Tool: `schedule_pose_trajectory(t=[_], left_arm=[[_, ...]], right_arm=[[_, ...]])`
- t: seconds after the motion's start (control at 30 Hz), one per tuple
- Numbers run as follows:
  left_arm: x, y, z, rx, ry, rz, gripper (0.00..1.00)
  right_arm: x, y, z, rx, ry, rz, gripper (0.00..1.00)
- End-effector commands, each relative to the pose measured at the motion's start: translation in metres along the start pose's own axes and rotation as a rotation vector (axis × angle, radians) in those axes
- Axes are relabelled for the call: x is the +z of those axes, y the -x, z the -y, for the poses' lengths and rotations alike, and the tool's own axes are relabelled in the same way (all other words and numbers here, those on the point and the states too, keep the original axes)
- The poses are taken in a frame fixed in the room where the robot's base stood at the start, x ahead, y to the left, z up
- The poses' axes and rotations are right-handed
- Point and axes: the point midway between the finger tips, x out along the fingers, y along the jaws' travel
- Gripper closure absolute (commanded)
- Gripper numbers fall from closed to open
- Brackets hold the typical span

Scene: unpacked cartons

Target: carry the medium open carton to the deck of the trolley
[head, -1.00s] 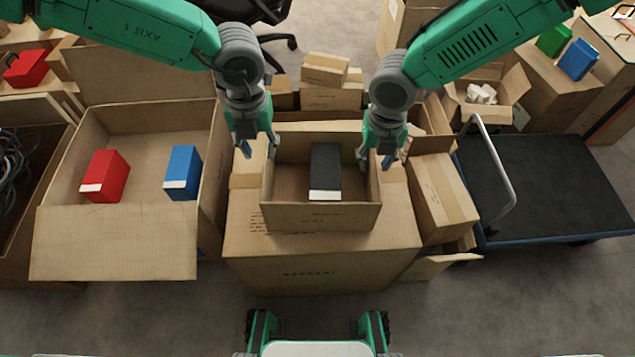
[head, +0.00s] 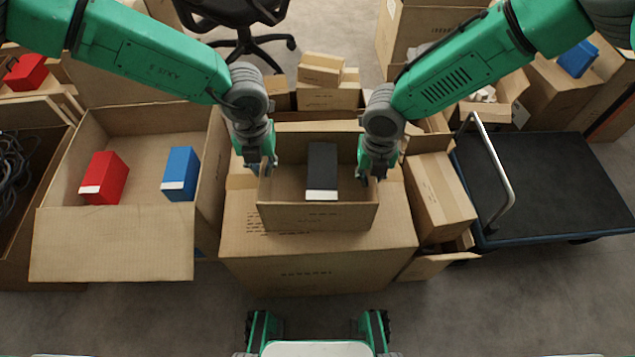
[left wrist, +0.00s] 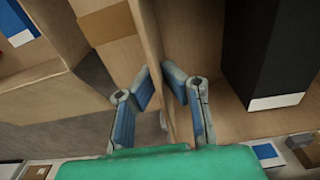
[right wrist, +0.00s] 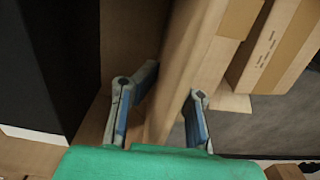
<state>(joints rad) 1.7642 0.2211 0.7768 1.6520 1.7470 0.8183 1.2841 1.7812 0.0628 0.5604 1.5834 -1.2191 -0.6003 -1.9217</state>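The medium open carton (head: 318,217) sits on a larger closed carton (head: 320,258), with a black box with a white label (head: 322,165) standing inside it. My left gripper (head: 262,172) is at its left wall; in the left wrist view the fingers (left wrist: 158,78) straddle that wall, tips against both sides. My right gripper (head: 372,175) is at its right wall; in the right wrist view the fingers (right wrist: 170,85) straddle that wall closely, one tip partly hidden behind it. The trolley (head: 545,180) stands at the right, its dark deck empty, its metal handle on the near-left end.
A big open carton (head: 115,245) with a red box (head: 104,178) and a blue box (head: 180,173) stands at the left. Smaller cartons (head: 438,190) lie between the large carton and the trolley. More cartons (head: 330,95) and an office chair (head: 240,20) are behind.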

Motion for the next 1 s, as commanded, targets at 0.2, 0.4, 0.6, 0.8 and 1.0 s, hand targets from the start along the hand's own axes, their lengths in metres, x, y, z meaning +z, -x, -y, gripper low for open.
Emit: schedule_pose_trajectory(t=[0.2, 0.4, 0.6, 0.8, 1.0], left_arm=[[0.001, 0.001, 0.000, -0.004, 0.000, 0.002, 1.00], [0.001, 0.004, 0.000, -0.002, 0.001, 0.002, 1.00], [0.000, 0.017, 0.001, -0.002, 0.000, 0.002, 1.00], [0.001, 0.036, 0.000, -0.003, 0.000, 0.002, 1.00], [0.000, 0.050, 0.000, -0.002, 0.000, 0.002, 1.00]], right_arm=[[0.001, 0.001, -0.001, -0.001, 0.000, 0.002, 1.00], [0.001, 0.004, -0.001, 0.000, 0.000, 0.002, 1.00], [0.000, 0.017, 0.000, 0.001, 0.000, 0.002, 1.00], [0.000, 0.035, -0.001, 0.000, 0.000, 0.002, 1.00], [0.000, 0.050, -0.001, 0.000, 0.000, 0.002, 1.00]])
